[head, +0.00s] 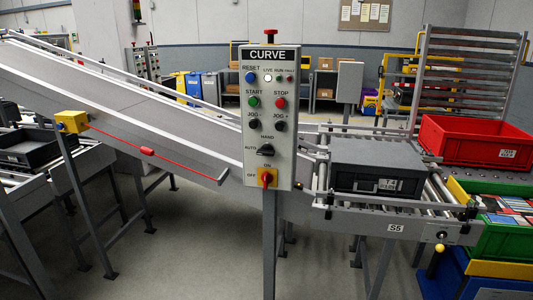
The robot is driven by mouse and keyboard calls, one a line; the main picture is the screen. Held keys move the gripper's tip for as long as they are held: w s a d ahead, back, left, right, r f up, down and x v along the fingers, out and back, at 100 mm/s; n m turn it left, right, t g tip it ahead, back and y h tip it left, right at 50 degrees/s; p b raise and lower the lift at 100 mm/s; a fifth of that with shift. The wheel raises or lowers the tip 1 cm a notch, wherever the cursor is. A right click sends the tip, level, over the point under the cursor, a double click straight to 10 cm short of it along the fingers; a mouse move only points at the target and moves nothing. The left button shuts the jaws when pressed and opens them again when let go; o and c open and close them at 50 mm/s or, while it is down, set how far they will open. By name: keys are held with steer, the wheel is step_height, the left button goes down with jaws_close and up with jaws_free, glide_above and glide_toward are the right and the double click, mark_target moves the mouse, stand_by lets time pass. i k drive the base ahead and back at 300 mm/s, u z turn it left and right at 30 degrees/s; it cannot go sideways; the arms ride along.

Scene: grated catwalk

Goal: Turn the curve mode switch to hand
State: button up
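The grey control panel (286,128) labelled CURVE stands on a post in the middle of the head view. Its mode switch (266,150) is a small black knob low on the panel. The label HAND is above the knob and AUTO is to its left. The knob seems to point left towards AUTO, but it is too small to be certain. My gripper is not in view.
Above the knob are black jog buttons (253,124), a green start button (253,102) and a red stop button (280,103). A red-and-yellow on/off switch (267,178) sits just below. Conveyors flank the panel; a grey tote (377,168) lies right. Floor in front is clear.

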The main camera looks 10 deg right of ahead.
mark_target(266, 149)
steer(key=z, duration=0.1)
steer(key=k, duration=1.05)
steer(key=u, duration=1.55)
steer(key=i, duration=0.5)
steer(key=z, duration=0.25)
